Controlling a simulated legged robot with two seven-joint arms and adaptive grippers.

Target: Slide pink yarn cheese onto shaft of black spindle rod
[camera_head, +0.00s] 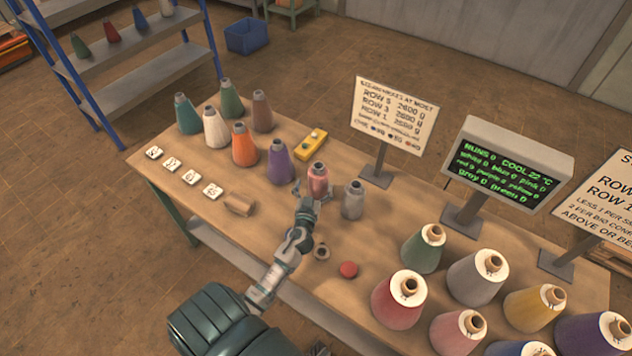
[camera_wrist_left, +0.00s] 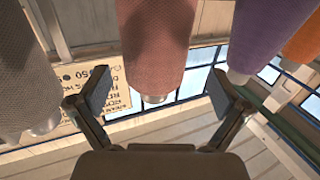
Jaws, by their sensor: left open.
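A pink yarn package (camera_head: 318,176) with a grey tip stands upright on the table, between the purple and grey ones. In the left wrist view the pink package (camera_wrist_left: 157,45) shows upside down, its grey tip pointing down the picture. My left gripper (camera_head: 313,197) is at the near side of this package. Its fingers are spread wide and empty, with the package ahead between them and a visible gap to each side. Another pink package (camera_head: 457,332), with a cream top, stands at the front right. I cannot make out a black spindle rod. My right gripper does not show.
Purple (camera_head: 279,163) and grey (camera_head: 353,201) packages stand close beside the pink one. A dark ring (camera_head: 321,252) and a red disc (camera_head: 348,269) lie nearer. A sign (camera_head: 394,110) and screen (camera_head: 504,165) stand behind. Several large cones crowd the right end.

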